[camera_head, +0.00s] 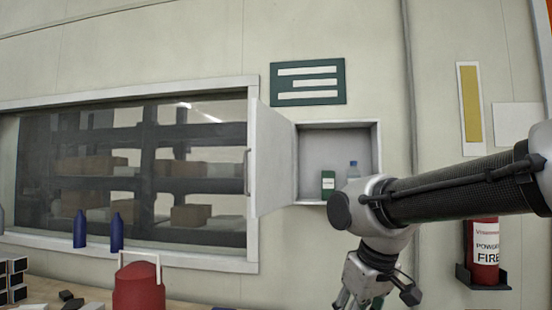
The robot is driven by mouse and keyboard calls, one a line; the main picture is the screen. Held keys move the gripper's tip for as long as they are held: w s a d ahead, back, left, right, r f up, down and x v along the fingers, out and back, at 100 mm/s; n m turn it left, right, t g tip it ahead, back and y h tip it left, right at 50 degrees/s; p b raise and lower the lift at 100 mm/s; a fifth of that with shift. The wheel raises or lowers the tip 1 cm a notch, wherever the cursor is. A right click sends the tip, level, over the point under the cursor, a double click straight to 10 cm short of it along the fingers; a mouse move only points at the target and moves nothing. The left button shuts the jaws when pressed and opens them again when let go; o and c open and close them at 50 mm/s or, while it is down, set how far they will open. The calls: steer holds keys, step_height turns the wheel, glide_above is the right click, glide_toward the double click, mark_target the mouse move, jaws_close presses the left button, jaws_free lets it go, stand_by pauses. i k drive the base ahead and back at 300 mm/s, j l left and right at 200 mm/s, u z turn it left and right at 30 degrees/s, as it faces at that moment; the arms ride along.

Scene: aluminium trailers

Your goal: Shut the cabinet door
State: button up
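The wall cabinet (340,128) stands open in the middle of the head camera view. Its white door (273,160) is hinged on the left and swung out toward me, with a grey bar handle (247,172) near its free edge. A green box (328,184) and a clear bottle with a blue cap (353,169) stand inside. My arm comes in from the right and hides the cabinet's lower right corner. My gripper (345,300) hangs below the cabinet, pointing down, cut off by the bottom edge. Its fingertips are not clearly visible, and it is apart from the door.
A window (70,150) left of the door shows shelves with boxes. Blue bottles (80,229) stand below it. A red container with a white handle (139,285) is at the bottom left. A fire extinguisher (484,255) hangs on the right. A green sign (308,82) is above the cabinet.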

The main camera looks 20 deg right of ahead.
mark_target(271, 150)
steer(key=i+j+z, duration=0.15)
steer(key=j+z, duration=0.35)
steer(key=j, duration=0.35)
steer(key=j+z, duration=0.5)
steer(key=j, duration=0.4)
steer(key=k+j+z, duration=0.2)
steer(key=j+z, duration=0.3)
steer(key=j, duration=0.35)
steer(key=k+j+u, duration=0.1)
steer(key=i+l+u, duration=0.1)
steer(key=l+u, duration=0.3)
steer(key=i+l+u, duration=0.1)
steer(key=l+u, duration=0.25)
steer(key=j, duration=0.15)
